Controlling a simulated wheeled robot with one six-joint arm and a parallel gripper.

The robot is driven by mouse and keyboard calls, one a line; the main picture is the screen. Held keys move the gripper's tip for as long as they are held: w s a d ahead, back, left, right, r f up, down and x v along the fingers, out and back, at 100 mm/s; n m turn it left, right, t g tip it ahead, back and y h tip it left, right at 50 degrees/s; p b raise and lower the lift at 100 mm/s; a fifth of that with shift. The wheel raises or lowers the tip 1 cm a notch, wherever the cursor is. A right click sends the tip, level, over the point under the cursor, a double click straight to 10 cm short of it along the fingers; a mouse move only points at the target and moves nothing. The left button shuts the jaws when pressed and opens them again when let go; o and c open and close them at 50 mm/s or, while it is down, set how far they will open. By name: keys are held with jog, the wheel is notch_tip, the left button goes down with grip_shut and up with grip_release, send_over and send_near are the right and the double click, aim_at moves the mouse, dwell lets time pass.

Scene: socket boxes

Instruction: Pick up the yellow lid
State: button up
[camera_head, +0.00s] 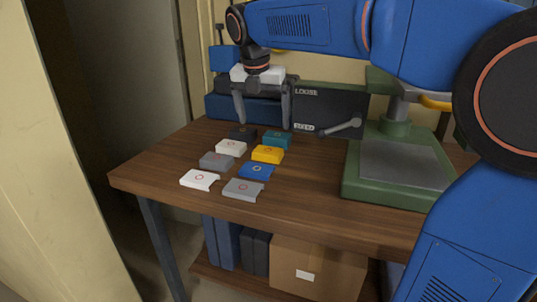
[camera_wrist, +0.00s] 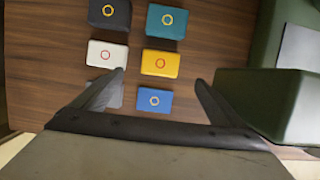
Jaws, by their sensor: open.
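The yellow lid (camera_head: 267,154) lies flat on the wooden table among two columns of lids. It also shows in the wrist view (camera_wrist: 160,63), with an orange ring mark on its top. My gripper (camera_head: 264,120) is open and empty, above the far part of the lid group in the head view. In the wrist view my two fingers (camera_wrist: 160,80) are spread wide, and the yellow lid appears between and just beyond their tips. Nothing hides the yellow lid in either view.
A teal lid (camera_wrist: 166,22) and a blue lid (camera_wrist: 154,101) lie on either side of the yellow one; a white lid (camera_wrist: 107,54) is to its left. A dark lid (camera_wrist: 110,13) and grey lids (camera_head: 243,189) are nearby. A green press (camera_head: 388,185) stands at right.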

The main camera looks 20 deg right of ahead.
aim_at(268, 150)
jog(key=x, duration=1.1)
jog(key=shift+f, duration=0.15)
jog(key=c, duration=1.2)
